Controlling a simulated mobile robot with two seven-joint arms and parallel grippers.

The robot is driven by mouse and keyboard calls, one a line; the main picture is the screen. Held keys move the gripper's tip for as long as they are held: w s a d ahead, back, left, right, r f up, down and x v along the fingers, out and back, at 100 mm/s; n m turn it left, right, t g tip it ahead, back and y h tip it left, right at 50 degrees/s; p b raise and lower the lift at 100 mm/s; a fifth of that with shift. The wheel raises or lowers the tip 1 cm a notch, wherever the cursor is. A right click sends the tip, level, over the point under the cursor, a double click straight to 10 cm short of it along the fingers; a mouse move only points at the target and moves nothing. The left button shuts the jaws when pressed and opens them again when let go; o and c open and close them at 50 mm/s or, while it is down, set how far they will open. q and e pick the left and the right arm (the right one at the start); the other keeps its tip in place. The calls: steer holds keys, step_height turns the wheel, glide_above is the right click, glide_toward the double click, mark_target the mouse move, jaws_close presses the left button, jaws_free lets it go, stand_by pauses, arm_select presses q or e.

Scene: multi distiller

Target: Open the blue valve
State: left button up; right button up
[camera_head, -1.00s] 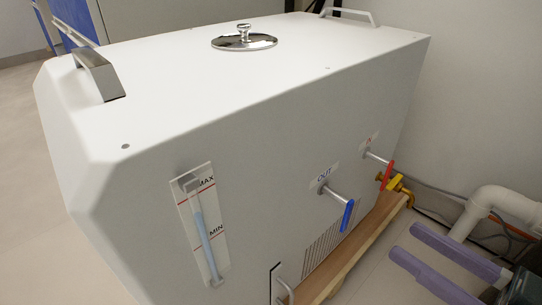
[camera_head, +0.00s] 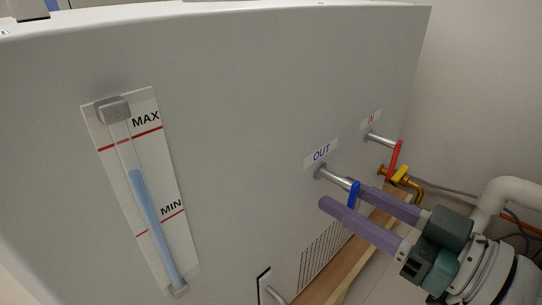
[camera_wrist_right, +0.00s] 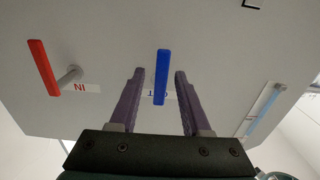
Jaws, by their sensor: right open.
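The blue valve (camera_head: 354,193) is a blue lever on a metal pipe beside the "OUT" label on the white machine's front. It hangs downward in the head view. My right gripper (camera_head: 338,193) reaches in from the lower right, its purple fingers open and close to the lever. In the right wrist view, the blue lever (camera_wrist_right: 162,78) appears upright between the two open fingertips (camera_wrist_right: 159,72), apart from both. Whether it lies at fingertip depth I cannot tell. The near finger hides part of the lever's surroundings in the head view. My left gripper is not in view.
A red valve lever (camera_head: 394,160) by the "IN" label and a yellow valve (camera_head: 400,174) sit to the right. A level gauge (camera_head: 150,205) is on the left. A wooden board (camera_head: 345,267) runs below, and a white pipe (camera_head: 510,195) stands at the right.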

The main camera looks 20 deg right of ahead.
jaws_close()
stand_by(0.4)
